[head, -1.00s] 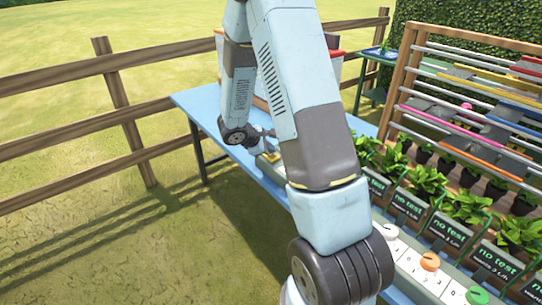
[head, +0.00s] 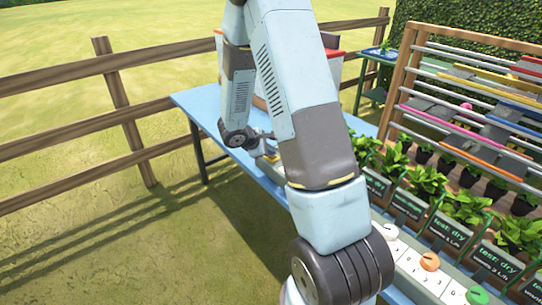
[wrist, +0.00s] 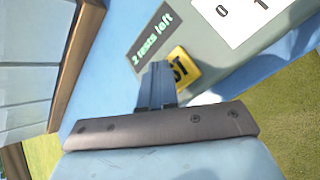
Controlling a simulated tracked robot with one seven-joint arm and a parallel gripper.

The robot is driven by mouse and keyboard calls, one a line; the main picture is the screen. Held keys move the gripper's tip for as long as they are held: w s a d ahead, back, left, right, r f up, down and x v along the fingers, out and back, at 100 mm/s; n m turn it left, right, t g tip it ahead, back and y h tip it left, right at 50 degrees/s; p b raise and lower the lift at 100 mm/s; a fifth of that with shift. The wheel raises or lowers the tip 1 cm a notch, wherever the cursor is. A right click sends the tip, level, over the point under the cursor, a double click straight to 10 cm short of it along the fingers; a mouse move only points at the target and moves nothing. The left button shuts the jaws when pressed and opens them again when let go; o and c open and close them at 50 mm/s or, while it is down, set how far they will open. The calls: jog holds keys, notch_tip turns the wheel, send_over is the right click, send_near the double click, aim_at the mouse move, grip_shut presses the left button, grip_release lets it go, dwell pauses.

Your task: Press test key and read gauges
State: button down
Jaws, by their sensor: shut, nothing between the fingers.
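The yellow test key (wrist: 180,68), with "ST" showing, sits on a grey-green panel (wrist: 215,55) in the wrist view. My gripper (wrist: 158,78) is shut and empty, its fingertips at the key's left edge and hiding part of it; I cannot tell whether they touch. A dark display (wrist: 152,38) beside the key reads "2 tests left". In the head view, gauge displays stand below the potted plants. Two gauges, one in the middle (head: 450,231) and one to its right (head: 496,262), read "test: dry" in green. The gauges further left (head: 408,206) are too small to read surely.
A white numbered strip (head: 415,268) with orange and white round pieces runs before the gauges. Leafy potted plants (head: 465,205) stand behind them, under a wooden rack (head: 470,90) with coloured bars. A wooden fence (head: 120,100) runs left of the blue table (head: 195,100).

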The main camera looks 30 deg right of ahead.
aim_at(269, 157)
dwell(0.4)
jog(key=shift+r, duration=0.9)
jog(key=shift+r, duration=2.5)
jog(key=s+a+r+m+t+y, duration=0.1)
jog(key=s+a+r+m+y, duration=0.2)
jog(key=s+r, duration=0.5)
jog(key=s+a+r+m+t+y, duration=0.1)
jog(key=s+a+r+m+y, duration=0.2)
jog(key=s+a+r+m, duration=0.2)
jog(key=s+a+r+m+t+y, duration=0.1)
jog(key=s+a+r+m, duration=0.3)
jog(key=s+r, duration=0.7)
jog(key=s+a+y, duration=0.1)
jog(key=s, duration=0.4)
jog(key=shift+r+y, duration=0.35)
jog(key=shift+y, duration=0.05)
